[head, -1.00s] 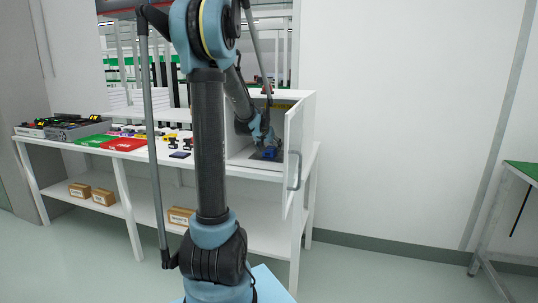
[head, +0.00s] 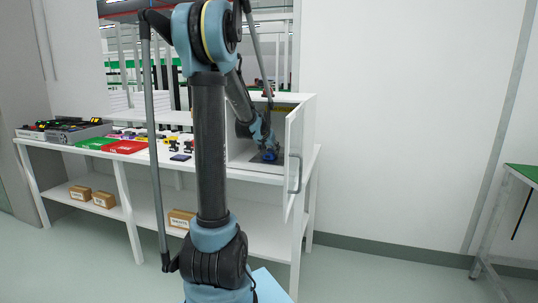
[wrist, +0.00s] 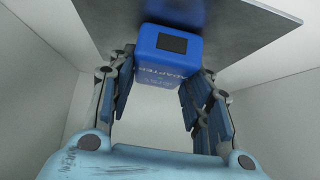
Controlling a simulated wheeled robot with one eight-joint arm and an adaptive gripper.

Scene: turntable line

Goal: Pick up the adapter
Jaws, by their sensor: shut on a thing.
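The adapter (wrist: 168,72) is a blue block with a dark square on its end and pale lettering reading "ADAPTER". In the wrist view it sits between the two fingers of my gripper (wrist: 163,84), which is shut on it. In the head view my gripper (head: 268,150) is inside the open white cabinet (head: 306,104), low near its floor. The adapter is a small blue patch (head: 270,156) there, partly hidden by the fingers. I cannot tell whether it still touches the dark grey plate (wrist: 250,35) behind it.
The cabinet door (head: 294,160) stands open at the right of the opening, close to my arm. White cabinet walls (wrist: 285,110) flank the gripper. Left on the bench lie a red tray (head: 125,147), a green tray (head: 95,143) and several small parts.

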